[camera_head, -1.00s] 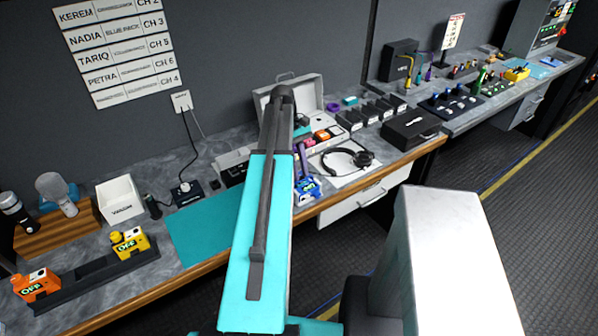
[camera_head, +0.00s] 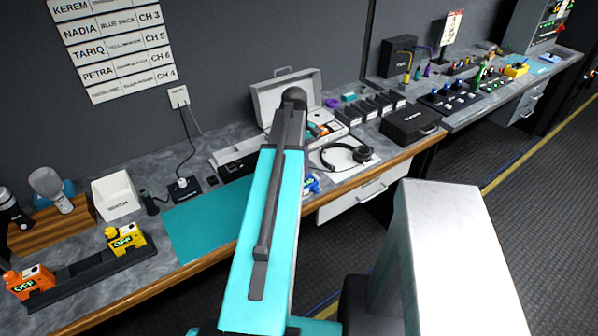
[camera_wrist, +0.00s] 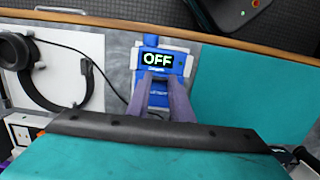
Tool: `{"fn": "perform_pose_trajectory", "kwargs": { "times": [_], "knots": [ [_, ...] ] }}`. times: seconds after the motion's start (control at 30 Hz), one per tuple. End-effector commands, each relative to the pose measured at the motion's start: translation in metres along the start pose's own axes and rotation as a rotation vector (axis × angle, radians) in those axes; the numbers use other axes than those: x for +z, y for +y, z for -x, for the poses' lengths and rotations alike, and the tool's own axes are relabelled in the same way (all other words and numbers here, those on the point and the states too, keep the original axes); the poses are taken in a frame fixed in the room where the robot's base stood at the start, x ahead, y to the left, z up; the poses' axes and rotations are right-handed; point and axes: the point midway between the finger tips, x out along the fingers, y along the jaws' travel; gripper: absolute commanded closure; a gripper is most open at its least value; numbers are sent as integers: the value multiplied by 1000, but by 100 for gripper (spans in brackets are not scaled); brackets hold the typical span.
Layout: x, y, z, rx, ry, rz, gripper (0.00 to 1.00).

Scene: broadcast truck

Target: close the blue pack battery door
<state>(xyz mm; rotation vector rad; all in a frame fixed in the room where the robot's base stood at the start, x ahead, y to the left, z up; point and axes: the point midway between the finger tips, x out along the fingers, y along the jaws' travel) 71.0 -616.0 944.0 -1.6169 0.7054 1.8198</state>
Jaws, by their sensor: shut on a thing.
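The blue pack (camera_wrist: 176,66) lies on the counter at the top middle of the wrist view, with its lit "OFF" display facing up. In the head view only a small part of the blue pack (camera_head: 313,185) shows beside my arm. Its blue battery door (camera_wrist: 158,98) extends from the pack toward my wrist. My gripper (camera_wrist: 165,80) has its two purple-grey fingers shut on the door, one on each side. The fingers cover the door's edges, and how far the door stands open is hard to tell. My arm hides the gripper in the head view.
Headphones (camera_head: 345,155) lie on a white sheet to the right in the head view. A teal mat (camera_head: 208,222) lies left of my arm. An open case (camera_head: 286,95) stands behind. Yellow (camera_head: 126,240) and orange (camera_head: 30,282) packs sit in a dark rack at left.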

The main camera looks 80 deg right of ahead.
Motion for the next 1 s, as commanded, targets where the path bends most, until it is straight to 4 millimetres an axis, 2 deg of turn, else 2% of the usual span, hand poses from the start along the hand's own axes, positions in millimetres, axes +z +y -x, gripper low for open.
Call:
{"fn": "perform_pose_trajectory", "kwargs": {
  "times": [0.3,0.33,0.4,0.43,0.77,1.0],
  "knots": [
    [0,0,-1,-1,3,0,100],
    [0,0,-1,-1,3,0,75],
    [0,0,-1,-1,3,0,63],
    [0,0,-1,-1,3,0,61],
    [0,0,0,0,3,0,61],
    [-1,1,9,1,5,0,61]
  ]
}}
